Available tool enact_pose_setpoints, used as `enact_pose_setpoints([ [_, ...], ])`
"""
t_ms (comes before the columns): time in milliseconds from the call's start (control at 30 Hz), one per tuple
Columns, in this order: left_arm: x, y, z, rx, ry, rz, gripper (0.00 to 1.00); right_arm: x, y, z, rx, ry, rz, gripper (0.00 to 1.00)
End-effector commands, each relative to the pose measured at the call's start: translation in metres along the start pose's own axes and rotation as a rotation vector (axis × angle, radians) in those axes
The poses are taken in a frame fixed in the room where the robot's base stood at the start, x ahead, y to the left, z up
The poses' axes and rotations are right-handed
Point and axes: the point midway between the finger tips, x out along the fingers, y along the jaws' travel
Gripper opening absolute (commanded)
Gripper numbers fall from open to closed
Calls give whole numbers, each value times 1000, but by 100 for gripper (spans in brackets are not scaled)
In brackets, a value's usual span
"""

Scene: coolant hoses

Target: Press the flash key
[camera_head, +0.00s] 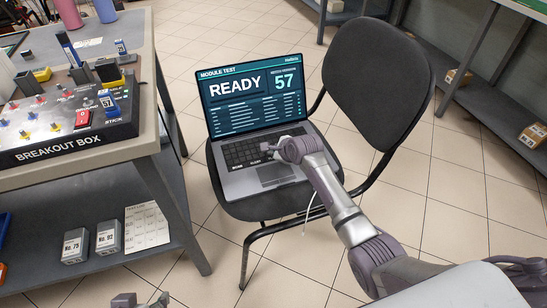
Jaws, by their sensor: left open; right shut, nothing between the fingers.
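An open laptop (255,97) sits on the seat of a dark chair. Its screen reads MODULE TEST, READY and 57. The keyboard (242,153) faces me, with small labels along its near edge that are too small to read, so I cannot tell which is the flash key. My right gripper (267,149) is shut and empty, over the right part of the keyboard and hiding some keys. I cannot tell whether its tip touches a key. My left gripper (141,301) is open at the bottom edge, mostly cut off, away from the laptop.
A grey workbench (150,100) on the left carries a breakout box (60,145) with a red switch and several plugs. Its lower shelf holds modules marked No. 79 (76,245) and No. 92 (109,237). The chair backrest (377,82) rises right of the laptop. Tiled floor is clear around the chair.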

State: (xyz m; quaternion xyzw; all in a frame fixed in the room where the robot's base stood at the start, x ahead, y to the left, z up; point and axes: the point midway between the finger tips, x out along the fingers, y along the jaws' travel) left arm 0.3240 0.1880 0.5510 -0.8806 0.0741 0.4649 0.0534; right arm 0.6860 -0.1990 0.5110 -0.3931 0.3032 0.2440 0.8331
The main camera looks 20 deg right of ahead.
Motion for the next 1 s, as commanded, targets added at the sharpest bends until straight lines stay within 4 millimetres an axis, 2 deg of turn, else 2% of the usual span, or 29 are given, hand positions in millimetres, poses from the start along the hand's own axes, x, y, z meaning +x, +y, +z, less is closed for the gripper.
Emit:
enact_pose_setpoints([
  [400,-4,-4,19,-5,-91,-8,61,4,4,-3,0,0,0,0],
  [1000,-5,-2,20,-4,-94,-4,61,7,5,-5,1,1,1,0],
])
